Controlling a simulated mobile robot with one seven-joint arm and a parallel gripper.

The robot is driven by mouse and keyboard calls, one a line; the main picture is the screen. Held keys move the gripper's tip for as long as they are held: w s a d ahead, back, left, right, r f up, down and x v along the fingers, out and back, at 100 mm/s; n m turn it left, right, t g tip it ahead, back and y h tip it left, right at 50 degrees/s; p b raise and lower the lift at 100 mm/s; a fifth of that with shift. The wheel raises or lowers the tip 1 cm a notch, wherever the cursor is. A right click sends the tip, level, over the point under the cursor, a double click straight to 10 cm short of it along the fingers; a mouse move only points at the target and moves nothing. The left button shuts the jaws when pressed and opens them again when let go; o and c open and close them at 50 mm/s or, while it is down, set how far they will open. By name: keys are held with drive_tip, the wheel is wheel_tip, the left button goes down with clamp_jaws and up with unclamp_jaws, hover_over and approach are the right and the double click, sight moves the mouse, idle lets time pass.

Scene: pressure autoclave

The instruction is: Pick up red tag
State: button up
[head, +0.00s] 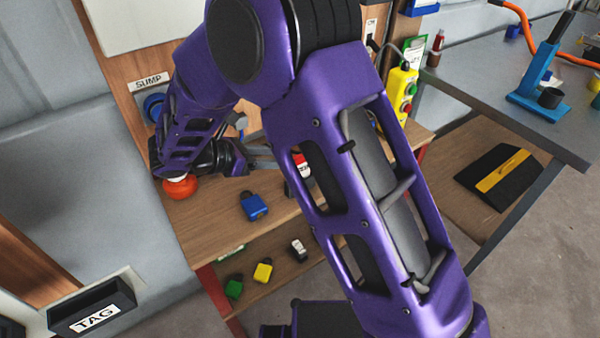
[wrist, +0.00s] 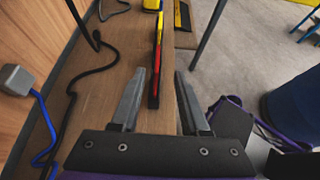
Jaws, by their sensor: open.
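The red tag (head: 302,166) shows in the head view as a small red and white patch on the wooden shelf, partly hidden behind my arm. In the wrist view a thin red piece with black and yellow parts, seemingly the red tag (wrist: 158,50), stands nearly edge-on. My gripper (head: 281,158) is low over the shelf, close to the left of the tag. In the wrist view its fingers (wrist: 159,74) are open, one on each side of the tag's near end in the picture. I cannot tell whether they touch it.
A blue padlock (head: 253,207) lies on the shelf (head: 212,222). Green (head: 233,288) and yellow (head: 264,270) padlocks sit lower. A yellow pendant (head: 399,92) hangs at the back. An orange-red knob (head: 180,187) is beside my arm. A black TAG box (head: 92,306) is lower left. Cables (wrist: 72,85) run along the left.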

drive_tip(key=b+x, duration=0.1)
drive_tip(key=x, duration=0.6)
drive_tip(key=shift+w+d, duration=0.2)
drive_tip(key=shift+w, duration=0.2)
clamp_jaws()
idle(1.1)
